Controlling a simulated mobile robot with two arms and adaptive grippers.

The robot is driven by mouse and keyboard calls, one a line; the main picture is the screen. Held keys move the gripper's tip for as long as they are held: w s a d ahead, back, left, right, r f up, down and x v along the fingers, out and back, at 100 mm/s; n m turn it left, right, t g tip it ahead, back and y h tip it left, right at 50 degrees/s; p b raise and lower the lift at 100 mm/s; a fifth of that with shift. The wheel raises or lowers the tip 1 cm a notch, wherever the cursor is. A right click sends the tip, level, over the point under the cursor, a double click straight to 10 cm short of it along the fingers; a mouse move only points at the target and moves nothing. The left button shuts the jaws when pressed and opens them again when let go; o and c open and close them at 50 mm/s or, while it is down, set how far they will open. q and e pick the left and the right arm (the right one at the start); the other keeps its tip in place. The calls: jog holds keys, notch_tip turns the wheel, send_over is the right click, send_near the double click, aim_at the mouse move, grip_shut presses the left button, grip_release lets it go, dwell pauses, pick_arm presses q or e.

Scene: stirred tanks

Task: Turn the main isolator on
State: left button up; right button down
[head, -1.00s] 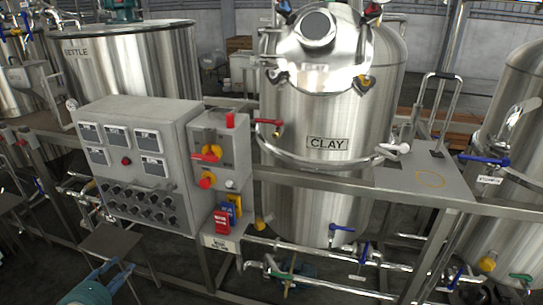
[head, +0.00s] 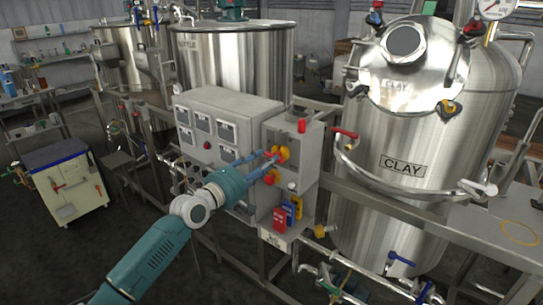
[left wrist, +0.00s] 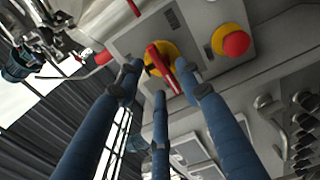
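The main isolator is a red handle on a yellow round plate (head: 283,153), on the front of a grey box (head: 306,147). In the left wrist view its red handle (left wrist: 163,68) lies ahead of the fingertips, with the yellow plate behind it. My left gripper (head: 272,160) reaches it from the lower left. It has three blue fingers, and its fingertips (left wrist: 158,78) are spread around the handle, with gaps between them. I cannot tell whether any finger touches the handle. My right gripper is not in view.
A red button on yellow (left wrist: 232,41) sits beside the isolator. Red and blue padlocks (head: 280,217) hang below the box. A grey control panel (head: 227,105) stands to the left, the CLAY tank (head: 420,200) to the right. A metal rail (head: 400,215) runs in front of the tank.

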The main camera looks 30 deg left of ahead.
pick_arm(q)
jog(key=shift+w+d, duration=0.1)
jog(key=shift+w, duration=1.45)
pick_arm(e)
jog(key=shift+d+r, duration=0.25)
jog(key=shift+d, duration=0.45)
pick_arm(q)
jog(key=shift+c, duration=0.2)
grip_shut()
